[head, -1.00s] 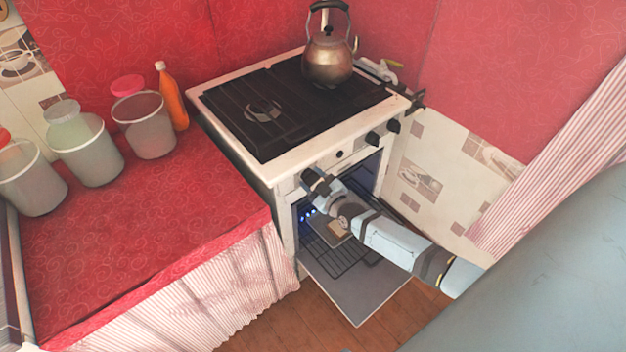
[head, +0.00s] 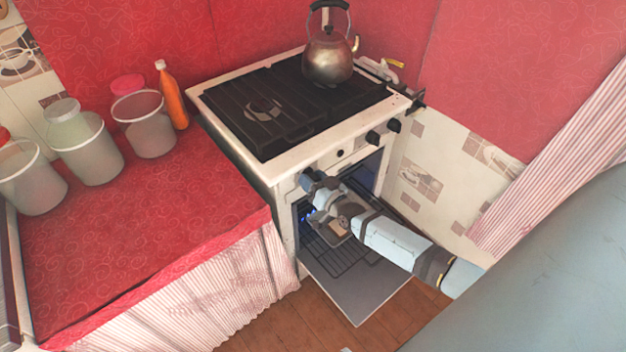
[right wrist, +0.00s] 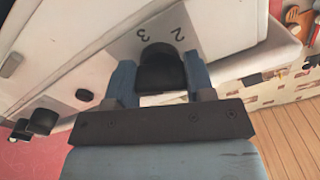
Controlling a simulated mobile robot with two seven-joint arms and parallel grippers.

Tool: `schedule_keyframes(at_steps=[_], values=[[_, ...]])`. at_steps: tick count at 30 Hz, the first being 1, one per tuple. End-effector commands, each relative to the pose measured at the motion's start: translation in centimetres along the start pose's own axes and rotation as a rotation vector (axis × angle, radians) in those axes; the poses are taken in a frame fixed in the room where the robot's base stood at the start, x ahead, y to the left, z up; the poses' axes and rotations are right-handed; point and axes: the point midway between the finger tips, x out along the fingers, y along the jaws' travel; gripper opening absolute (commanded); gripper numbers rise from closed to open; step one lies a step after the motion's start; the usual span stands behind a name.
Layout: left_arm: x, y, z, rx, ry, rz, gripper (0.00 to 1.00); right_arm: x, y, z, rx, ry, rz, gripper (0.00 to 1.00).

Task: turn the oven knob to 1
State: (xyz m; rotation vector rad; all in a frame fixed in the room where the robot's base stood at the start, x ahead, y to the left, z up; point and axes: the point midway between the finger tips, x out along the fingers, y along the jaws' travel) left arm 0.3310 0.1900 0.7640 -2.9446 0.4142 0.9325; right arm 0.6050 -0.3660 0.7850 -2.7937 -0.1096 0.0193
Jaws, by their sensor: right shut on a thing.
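The oven knob (right wrist: 160,70) is black and sits on the white front panel of the stove (head: 290,172). Printed digits 2 and 3 show on the plate beside it in the right wrist view; no 1 is visible. My right gripper (right wrist: 159,78) has one finger on each side of the knob and is shut on it. In the head view my right gripper (head: 309,181) is at the left end of the panel and hides this knob. My left gripper is not in view.
The oven door (head: 358,295) hangs open below my right arm, with a rack inside. Other black knobs (head: 374,138) are farther right on the panel. A kettle (head: 328,57) stands on the hob. Canisters and an orange bottle (head: 172,98) stand on the red counter (head: 150,235).

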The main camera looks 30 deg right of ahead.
Motion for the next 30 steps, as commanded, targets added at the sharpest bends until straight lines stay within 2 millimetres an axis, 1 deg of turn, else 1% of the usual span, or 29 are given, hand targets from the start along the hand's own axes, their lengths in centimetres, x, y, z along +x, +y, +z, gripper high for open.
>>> schedule_keyframes(at_steps=[6,12,27,28,29,30], values=[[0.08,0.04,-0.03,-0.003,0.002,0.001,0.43,0.00,-0.01,0.03,0.109,0.000,0.000,0.25],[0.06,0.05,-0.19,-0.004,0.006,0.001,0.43,0.00,-0.02,0.01,0.162,0.000,0.000,0.25],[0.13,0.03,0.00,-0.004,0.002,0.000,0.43,0.00,-0.03,0.00,0.178,0.000,0.000,0.25],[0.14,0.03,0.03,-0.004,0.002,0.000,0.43,0.00,-0.03,-0.01,0.178,0.000,0.000,0.54],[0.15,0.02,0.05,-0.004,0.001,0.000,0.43,0.00,-0.03,-0.01,0.178,0.000,0.000,0.60],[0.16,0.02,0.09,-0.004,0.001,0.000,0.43,0.00,-0.03,-0.01,0.178,0.000,0.000,0.60]])
